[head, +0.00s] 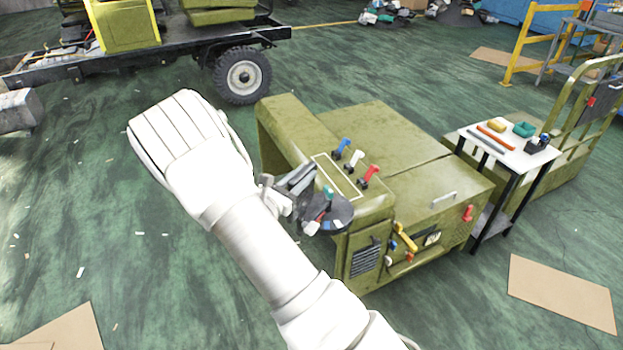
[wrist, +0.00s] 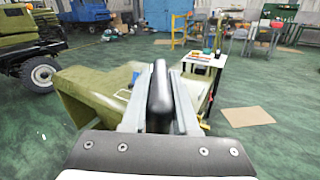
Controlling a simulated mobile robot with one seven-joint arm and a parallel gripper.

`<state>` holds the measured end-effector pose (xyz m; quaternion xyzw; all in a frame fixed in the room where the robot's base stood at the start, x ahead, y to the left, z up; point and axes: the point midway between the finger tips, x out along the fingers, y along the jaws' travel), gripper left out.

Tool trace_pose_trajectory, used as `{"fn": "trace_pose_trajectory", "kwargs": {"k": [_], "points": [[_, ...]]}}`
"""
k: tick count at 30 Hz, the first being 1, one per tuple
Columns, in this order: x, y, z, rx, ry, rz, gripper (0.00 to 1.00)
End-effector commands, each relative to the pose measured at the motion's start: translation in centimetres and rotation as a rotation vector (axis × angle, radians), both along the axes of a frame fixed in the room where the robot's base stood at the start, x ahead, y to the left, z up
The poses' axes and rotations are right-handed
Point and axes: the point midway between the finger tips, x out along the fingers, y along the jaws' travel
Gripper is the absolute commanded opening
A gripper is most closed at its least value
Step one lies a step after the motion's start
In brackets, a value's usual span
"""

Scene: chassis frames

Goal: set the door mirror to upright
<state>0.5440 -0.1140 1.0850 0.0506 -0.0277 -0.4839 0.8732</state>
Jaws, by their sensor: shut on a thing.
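My gripper (wrist: 160,108) is shut on a dark, rounded, narrow piece, which I take to be the door mirror (wrist: 159,88). In the wrist view it stands roughly upright between the two grey fingers. In the head view my white arm hides part of my gripper (head: 292,184), which is at the left side of the olive vehicle body (head: 400,140). The mirror cannot be made out clearly there, so its exact tilt is hard to tell.
A dark round tray (head: 343,212) with small coloured items is close beside my gripper. Blue, white and red levers (head: 368,175) stand on the body. A white-topped table (head: 500,152) with tools is at right. Green floor is open at left; cardboard (head: 562,292) lies front right.

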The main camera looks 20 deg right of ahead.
Motion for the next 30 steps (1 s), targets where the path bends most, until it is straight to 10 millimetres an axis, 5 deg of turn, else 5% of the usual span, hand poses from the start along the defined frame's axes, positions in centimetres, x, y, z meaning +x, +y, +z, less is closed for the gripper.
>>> {"fn": "trace_pose_trajectory", "kwargs": {"k": [22, 23, 24, 27, 30], "points": [[1.6, 1.2, 0.0, 0.011, -0.011, 0.008, 0.0], [1.6, 1.2, 0.0, 0.011, -0.011, 0.008, 0.35], [1.6, 1.2, 0.0, 0.011, -0.011, 0.007, 0.42], [1.6, 1.1, 0.0, 0.008, -0.01, 0.005, 0.57], [1.5, 1.0, 0.0, 0.007, -0.011, 0.004, 0.57]]}}
